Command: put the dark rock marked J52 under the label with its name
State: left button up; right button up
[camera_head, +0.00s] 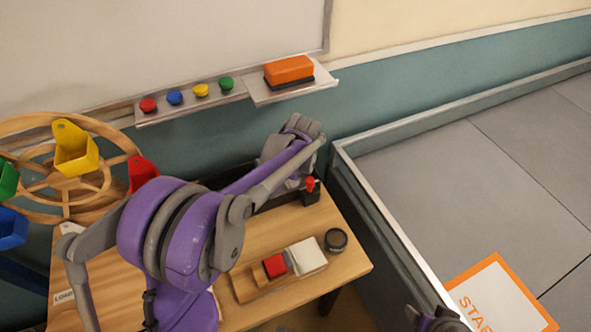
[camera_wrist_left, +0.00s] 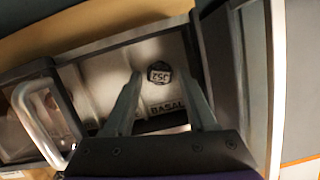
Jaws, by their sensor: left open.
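The dark rock marked J52 (camera_wrist_left: 159,72) lies on the light floor of a dark-framed case (camera_wrist_left: 95,62) in the left wrist view. A label reading "BASAL", its end hidden by a finger, is (camera_wrist_left: 165,107) just below the rock in that picture. My left gripper (camera_wrist_left: 161,80) is open, its two fingers on either side of the rock; I cannot tell whether they touch it. In the head view my left gripper (camera_head: 290,165) is over the back of the wooden table, and its fingers and the rock are hidden. Part of my right gripper (camera_head: 437,319) shows at the bottom edge.
The wooden table (camera_head: 345,262) holds a wooden block with red and white pieces (camera_head: 273,280), a dark round jar (camera_head: 336,240) and a red-topped object (camera_head: 310,190). A wheel with coloured buckets (camera_head: 75,150) stands left. A metal-edged barrier (camera_head: 385,215) runs along the right. A silver handle (camera_wrist_left: 45,120) shows left.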

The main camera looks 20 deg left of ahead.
pick_arm(q)
jog(key=s+d+r+n, duration=0.3)
jog(key=s+r+n, duration=0.4)
jog(key=s+r, duration=0.2)
jog(key=s+d+f+n+t, duration=0.1)
jog(key=s+n, duration=0.5)
jog(key=s+d+f+n+h, duration=0.1)
jog(key=s+n, duration=0.5)
jog(key=n, duration=0.1)
jog(key=s+d+f+n+t, duration=0.1)
jog(key=s+f+n, duration=0.1)
jog(key=s+n, duration=0.4)
jog(key=shift+d+n+t+h, duration=0.2)
jog(key=shift+n+t+h, duration=0.15)
jog(key=shift+n, duration=0.35)
jog(key=shift+s+d+f+n, duration=0.1)
jog(key=shift+s+f+n, duration=0.2)
jog(key=shift+n, duration=0.2)
